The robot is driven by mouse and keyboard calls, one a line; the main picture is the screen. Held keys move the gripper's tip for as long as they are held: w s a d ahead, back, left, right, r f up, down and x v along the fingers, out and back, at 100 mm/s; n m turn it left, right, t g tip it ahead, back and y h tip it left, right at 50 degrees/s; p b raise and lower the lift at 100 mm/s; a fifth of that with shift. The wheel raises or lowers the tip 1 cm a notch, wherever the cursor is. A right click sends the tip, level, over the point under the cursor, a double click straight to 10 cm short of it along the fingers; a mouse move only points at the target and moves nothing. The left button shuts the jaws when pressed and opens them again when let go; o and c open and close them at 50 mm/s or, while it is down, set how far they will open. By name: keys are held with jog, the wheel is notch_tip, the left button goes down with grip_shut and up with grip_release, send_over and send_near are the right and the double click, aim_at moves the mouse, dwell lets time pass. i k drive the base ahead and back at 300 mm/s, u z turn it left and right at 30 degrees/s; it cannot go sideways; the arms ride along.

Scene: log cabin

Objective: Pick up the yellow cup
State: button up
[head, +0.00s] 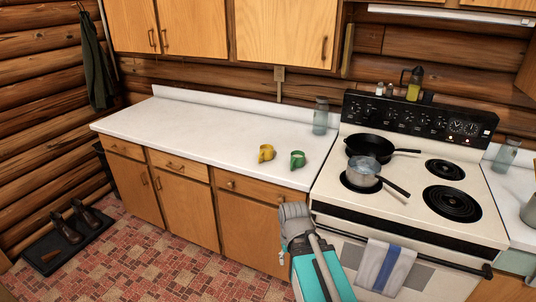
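A yellow cup (266,153) stands on the white countertop (190,124), left of a green cup (297,160). A small gap separates the two cups. My arm reaches in from the bottom of the head view, in front of the counter beside the stove. Its grey end (295,215) is below and to the right of the yellow cup, apart from it. The fingers cannot be made out, so I cannot tell whether my gripper is open or shut.
A glass jar (320,116) stands at the back of the counter. The stove (410,228) at the right bears a black skillet (370,145) and a saucepan (364,172), whose handle points right. Wooden cabinets (285,32) hang above. The counter's left part is clear.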

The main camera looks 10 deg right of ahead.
aim_at(264, 155)
jog(key=z, duration=0.05)
jog(key=i, duration=0.9)
jog(key=u, duration=0.1)
